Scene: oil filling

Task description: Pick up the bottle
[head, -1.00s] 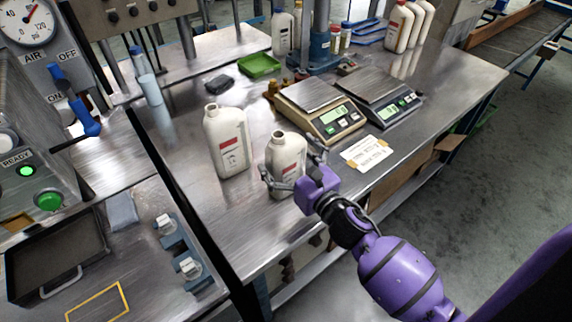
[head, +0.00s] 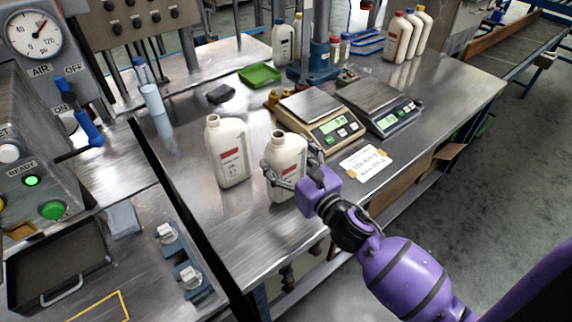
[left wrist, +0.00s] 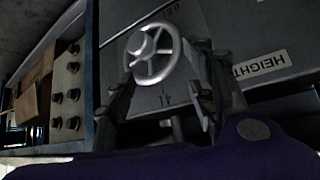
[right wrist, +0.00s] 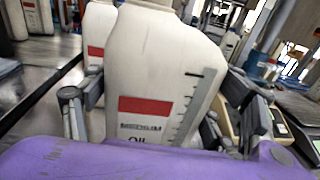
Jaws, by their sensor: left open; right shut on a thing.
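A white oil bottle (head: 287,158) with an open neck and a red label stands upright at the near part of the metal bench. My right gripper (head: 292,180) is shut around its body from the right. In the right wrist view the bottle (right wrist: 155,75) fills the middle, with a finger on each side. The head view does not clearly show whether its base touches the bench. My left gripper (left wrist: 160,105) is open and empty in the left wrist view, in front of a grey handwheel (left wrist: 152,54); it is not in the head view.
A second white bottle (head: 229,150) stands just left of the held one. Two scales (head: 330,125) and a paper note (head: 364,163) lie to the right. A green tray (head: 260,75) and several more bottles are farther back. A grey machine (head: 35,150) is at the left.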

